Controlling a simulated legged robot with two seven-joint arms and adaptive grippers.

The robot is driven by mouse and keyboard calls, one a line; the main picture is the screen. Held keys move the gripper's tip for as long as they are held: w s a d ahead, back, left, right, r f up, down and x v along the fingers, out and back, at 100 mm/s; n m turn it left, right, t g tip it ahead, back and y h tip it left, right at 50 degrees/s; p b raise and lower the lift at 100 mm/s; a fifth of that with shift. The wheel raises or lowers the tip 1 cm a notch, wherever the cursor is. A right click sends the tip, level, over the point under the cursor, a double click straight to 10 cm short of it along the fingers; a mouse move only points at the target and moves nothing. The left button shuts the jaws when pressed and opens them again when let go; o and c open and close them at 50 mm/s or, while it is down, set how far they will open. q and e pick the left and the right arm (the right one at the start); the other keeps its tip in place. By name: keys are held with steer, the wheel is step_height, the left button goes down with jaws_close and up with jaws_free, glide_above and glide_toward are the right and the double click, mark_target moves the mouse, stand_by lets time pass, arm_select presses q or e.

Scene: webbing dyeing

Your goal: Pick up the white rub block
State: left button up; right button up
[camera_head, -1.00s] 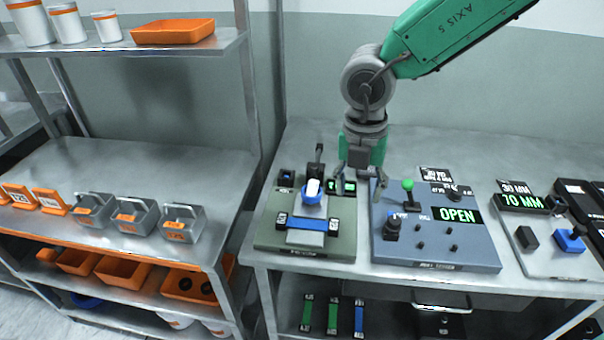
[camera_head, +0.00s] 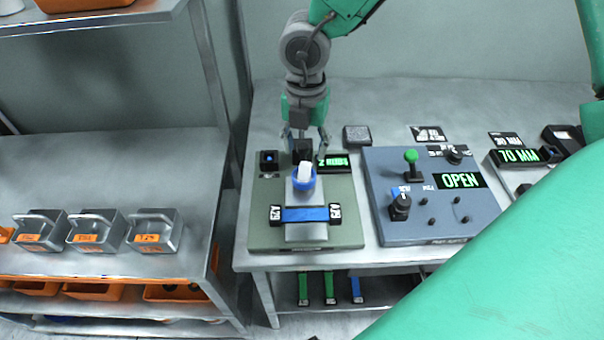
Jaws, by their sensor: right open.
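The white rub block (camera_head: 305,171) stands upright in a blue round holder (camera_head: 303,184) on the olive-green test fixture (camera_head: 345,225). Below it in the picture, a blue webbing strip (camera_head: 305,215) lies across a grey plate, with a dark clamp at each end. My right gripper (camera_head: 307,147) points down, open and empty, just above and behind the white block in the picture. I cannot tell the exact gap between them. My left gripper is not in view.
A blue-grey control panel (camera_head: 450,222) with a green-knobbed lever and an OPEN display stands to the right. My green arm link covers the lower right.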

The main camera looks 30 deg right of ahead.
mark_target(304, 168)
steer(key=shift+w+f, duration=0.15)
steer(key=shift+f, duration=0.85)
steer(key=f, duration=0.3)
steer(key=shift+d+f, duration=0.2)
steer(key=shift+f, duration=0.2)
steer(key=shift+w+f, duration=0.15)
steer(key=shift+f, duration=0.2)
steer(key=shift+a+r, duration=0.1)
steer(key=shift+a, duration=0.1)
steer(key=shift+c, duration=0.4)
jaws_close()
